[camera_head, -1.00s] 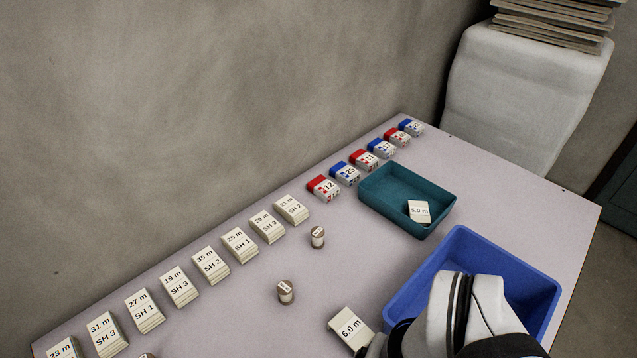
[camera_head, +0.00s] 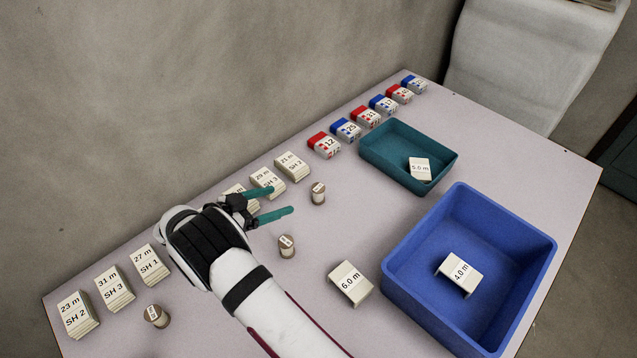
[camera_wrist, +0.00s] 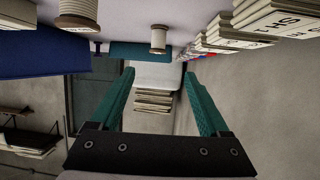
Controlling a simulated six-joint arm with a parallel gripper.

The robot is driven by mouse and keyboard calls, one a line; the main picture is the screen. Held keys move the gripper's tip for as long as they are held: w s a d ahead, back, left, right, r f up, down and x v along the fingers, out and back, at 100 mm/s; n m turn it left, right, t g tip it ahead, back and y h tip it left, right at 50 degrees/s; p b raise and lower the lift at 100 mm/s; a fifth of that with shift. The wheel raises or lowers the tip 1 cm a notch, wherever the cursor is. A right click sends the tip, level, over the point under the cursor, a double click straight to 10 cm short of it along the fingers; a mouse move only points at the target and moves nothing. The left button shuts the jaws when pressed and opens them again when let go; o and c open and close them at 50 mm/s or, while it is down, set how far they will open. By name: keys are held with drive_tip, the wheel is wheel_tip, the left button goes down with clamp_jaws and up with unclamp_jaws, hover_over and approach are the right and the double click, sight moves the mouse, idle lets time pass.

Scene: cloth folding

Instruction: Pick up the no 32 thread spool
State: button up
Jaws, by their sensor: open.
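Several small thread spools stand on the table in the head view: one near the middle (camera_head: 318,193), one nearer (camera_head: 287,246) and one at the lower left (camera_head: 156,315). Their labels are too small to read, so I cannot tell which is no 32. My gripper (camera_head: 282,200) is open and empty, its teal fingers pointing right, apparently above the table by the card row and near the first two spools. In the wrist view my gripper (camera_wrist: 159,73) is also open, with two spools (camera_wrist: 78,12) (camera_wrist: 158,38) above it in the picture, outside the fingers.
A row of labelled card stacks (camera_head: 115,291) runs along the wall, partly hidden by my arm. Red and blue boxes (camera_head: 366,117) continue it. A green tray (camera_head: 375,162) holds a 5.0 m piece. A blue bin (camera_head: 400,300) holds a 4.0 m piece.

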sight(314, 191)
drive_tip(key=x, duration=1.4)
drive_tip(key=shift+s+d+f, duration=0.15)
drive_tip(key=shift+d, duration=0.15)
clamp_jaws()
